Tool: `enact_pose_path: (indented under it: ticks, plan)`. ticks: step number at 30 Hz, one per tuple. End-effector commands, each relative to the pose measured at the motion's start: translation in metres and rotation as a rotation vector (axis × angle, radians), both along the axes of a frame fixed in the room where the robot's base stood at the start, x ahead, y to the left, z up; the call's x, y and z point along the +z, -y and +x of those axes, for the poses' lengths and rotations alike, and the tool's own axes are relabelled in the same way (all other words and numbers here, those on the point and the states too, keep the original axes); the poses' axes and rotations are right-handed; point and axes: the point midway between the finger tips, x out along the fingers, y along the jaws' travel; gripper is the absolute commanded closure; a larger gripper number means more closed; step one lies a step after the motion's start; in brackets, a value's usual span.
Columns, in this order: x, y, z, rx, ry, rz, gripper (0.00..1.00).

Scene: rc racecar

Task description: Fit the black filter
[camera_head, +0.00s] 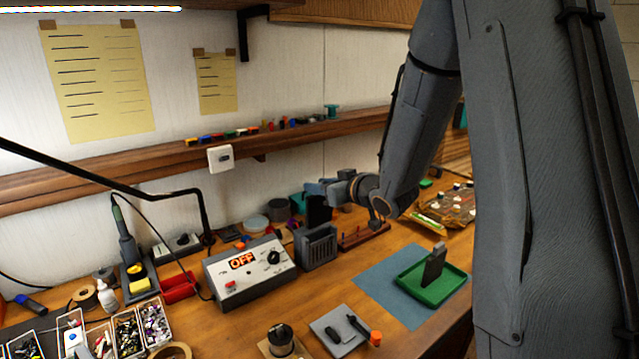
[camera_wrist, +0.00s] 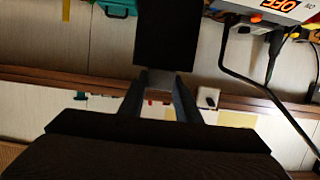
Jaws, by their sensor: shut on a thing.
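The black filter (camera_head: 319,212) is a flat black plate. My gripper (camera_head: 322,188) is shut on its upper edge and holds it upright, just above or behind the grey slotted box (camera_head: 318,250) on the bench. I cannot tell whether its lower edge touches the box. In the wrist view the filter (camera_wrist: 167,32) sticks out beyond the two fingertips of my gripper (camera_wrist: 161,80), and the box is not clearly visible there. A dark grey plate (camera_head: 434,266) stands in a green tray (camera_head: 462,276) on a blue mat.
A control box (camera_head: 250,275) with an "OFF" display stands left of the slotted box. A brown rack (camera_head: 362,236) stands close on its right. Tubs (camera_head: 279,209) sit behind it, and a wall shelf (camera_head: 290,133) runs above. The blue mat (camera_head: 378,280) has bare room.

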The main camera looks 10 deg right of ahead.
Motion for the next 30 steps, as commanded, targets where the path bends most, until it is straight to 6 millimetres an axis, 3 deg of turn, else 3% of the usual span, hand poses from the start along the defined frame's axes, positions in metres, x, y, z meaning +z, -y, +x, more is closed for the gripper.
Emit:
enact_pose_path:
  ticks: [10,30]
  plan:
    - [-0.029,0.0,0.001,-0.001,0.0,0.0,1.0]
    - [-0.031,0.0,0.0,-0.001,0.0,0.0,1.0]
